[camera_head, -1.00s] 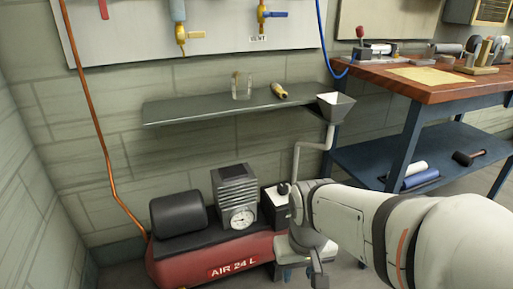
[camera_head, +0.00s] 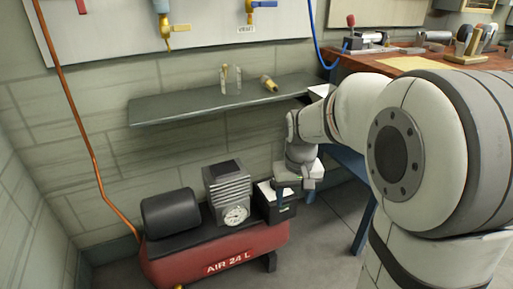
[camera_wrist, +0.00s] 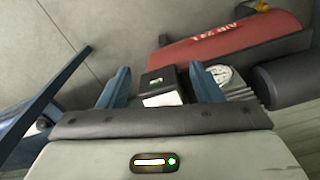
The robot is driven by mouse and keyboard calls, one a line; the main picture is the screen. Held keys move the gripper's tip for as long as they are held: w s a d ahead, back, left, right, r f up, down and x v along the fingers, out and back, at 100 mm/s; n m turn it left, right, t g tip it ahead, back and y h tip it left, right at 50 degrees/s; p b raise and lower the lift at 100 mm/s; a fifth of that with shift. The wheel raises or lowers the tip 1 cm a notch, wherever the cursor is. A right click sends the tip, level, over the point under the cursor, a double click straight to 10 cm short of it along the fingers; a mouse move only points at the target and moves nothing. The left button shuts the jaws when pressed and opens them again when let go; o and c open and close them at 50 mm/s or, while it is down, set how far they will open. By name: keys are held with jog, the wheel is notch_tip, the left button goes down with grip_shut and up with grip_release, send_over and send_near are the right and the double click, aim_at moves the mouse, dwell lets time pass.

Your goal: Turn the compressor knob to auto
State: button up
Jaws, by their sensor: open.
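The compressor (camera_head: 225,252) has a red tank marked "AIR 24 L" and stands on the floor by the wall. A black box with a pale top (camera_head: 264,190) sits at the tank's right end; it shows between my fingers in the wrist view (camera_wrist: 153,80). I cannot make out the knob on that box now, nor its setting. My gripper (camera_head: 294,199) is open and points down over the box, with one blue finger in front of it and one to its right. In the wrist view my gripper (camera_wrist: 160,74) holds nothing; I cannot tell whether it touches the box.
A round gauge (camera_head: 236,214) on a ribbed grey housing and a black cylinder (camera_head: 170,214) stand left of the box. A grey wall shelf (camera_head: 185,107) hangs above. A wooden-topped workbench (camera_head: 372,72) is at the right. Floor is clear in front of the compressor.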

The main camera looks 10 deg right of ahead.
jog(key=shift+g, duration=0.3)
jog(key=w+f+p, duration=0.1)
jog(key=w, duration=0.6)
jog(key=w+f+p, duration=0.1)
jog(key=w+f, duration=0.1)
jog(key=w, duration=0.5)
jog(key=w+f+p, duration=0.2)
jog(key=w, duration=0.5)
jog(key=shift+w+f, duration=0.1)
jog(key=shift+f, duration=0.1)
jog(key=shift+w+f, duration=0.45)
jog(key=shift+f, duration=0.05)
notch_tip(320, 180, down, 8)
jog(key=b, duration=0.3)
jog(key=shift+r, duration=0.25)
